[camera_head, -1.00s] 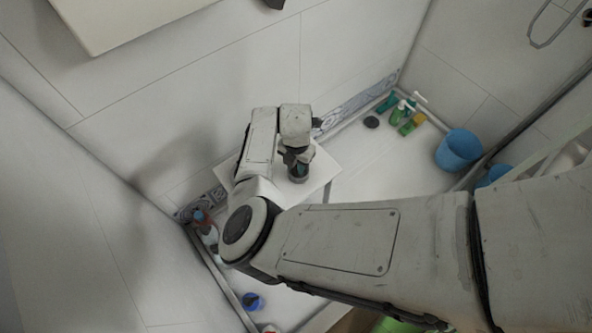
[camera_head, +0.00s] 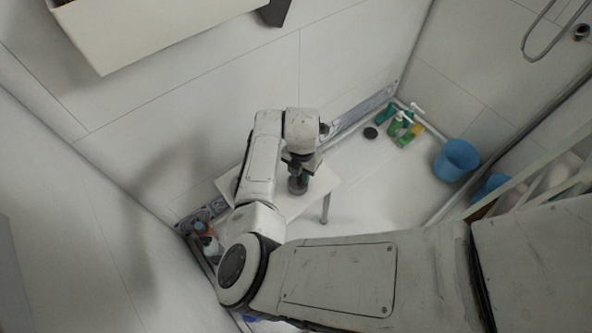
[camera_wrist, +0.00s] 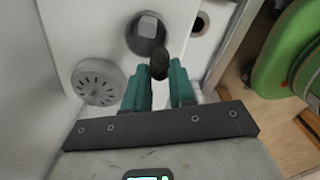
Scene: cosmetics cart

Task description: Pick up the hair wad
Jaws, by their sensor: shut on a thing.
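The hair wad (camera_wrist: 159,66) is a small dark, rounded clump in the wrist view. It sits at the tips of my gripper (camera_wrist: 160,85), between the two teal fingers, which are shut on it. The wad appears above a small white table, close to a dark round cup (camera_wrist: 147,46) with a pale block inside. In the head view my gripper (camera_head: 300,166) hangs over the white table (camera_head: 323,182), near a dark round container (camera_head: 297,186). The wad cannot be made out in the head view.
A grey perforated disc (camera_wrist: 98,84) lies left of the fingers in the wrist view. A large green object (camera_wrist: 288,60) stands at right over a wooden floor. Green bottles (camera_head: 402,130) and a blue bucket (camera_head: 456,160) stand in the corner. Bottles (camera_head: 205,236) stand by the left wall.

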